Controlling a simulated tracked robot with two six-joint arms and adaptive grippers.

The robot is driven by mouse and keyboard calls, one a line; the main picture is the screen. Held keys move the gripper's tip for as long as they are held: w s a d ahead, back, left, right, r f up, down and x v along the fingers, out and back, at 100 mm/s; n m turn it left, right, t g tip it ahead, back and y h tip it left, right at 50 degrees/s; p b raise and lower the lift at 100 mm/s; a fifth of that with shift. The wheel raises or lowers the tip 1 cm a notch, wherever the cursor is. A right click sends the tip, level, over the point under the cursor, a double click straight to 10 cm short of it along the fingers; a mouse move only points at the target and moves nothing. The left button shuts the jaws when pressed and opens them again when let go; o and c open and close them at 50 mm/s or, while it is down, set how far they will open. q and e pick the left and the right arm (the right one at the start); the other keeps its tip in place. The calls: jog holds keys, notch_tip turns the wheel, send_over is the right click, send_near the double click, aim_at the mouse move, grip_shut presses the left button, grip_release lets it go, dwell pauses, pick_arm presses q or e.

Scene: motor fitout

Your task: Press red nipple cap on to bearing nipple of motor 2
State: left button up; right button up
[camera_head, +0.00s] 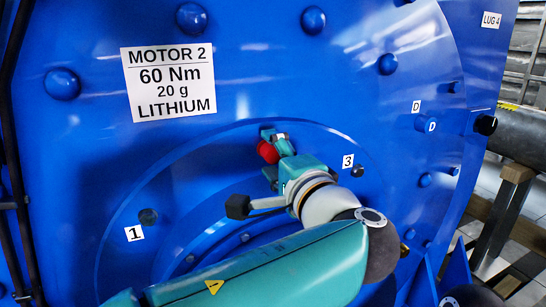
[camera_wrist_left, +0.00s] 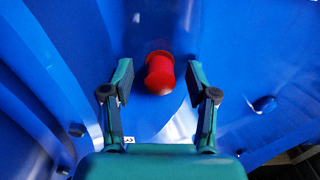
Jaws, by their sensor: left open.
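The red nipple cap (camera_head: 268,152) is at the upper part of the round bearing cover on the blue motor 2 (camera_head: 330,80). In the left wrist view the red cap (camera_wrist_left: 159,73) stands out from the blue face. The bearing nipple under it is hidden, so I cannot tell how far the cap sits on. My left gripper (camera_head: 279,143) is open at the cap. In the wrist view its two fingers (camera_wrist_left: 160,86) stand on either side of the cap, with a gap on each side. My right gripper is in neither view.
A white sign (camera_head: 169,81) reads MOTOR 2, 60 Nm, 20 g, LITHIUM. Dark fittings stand by label 1 (camera_head: 134,233) and label 3 (camera_head: 348,161). Blue bolt heads (camera_head: 62,84) stick out around the face. A grey pipe (camera_head: 522,135) on a wooden support is at the right.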

pick_arm(q)
jog(key=shift+s, duration=0.1)
jog(key=v, duration=0.7)
jog(key=shift+s, duration=0.15)
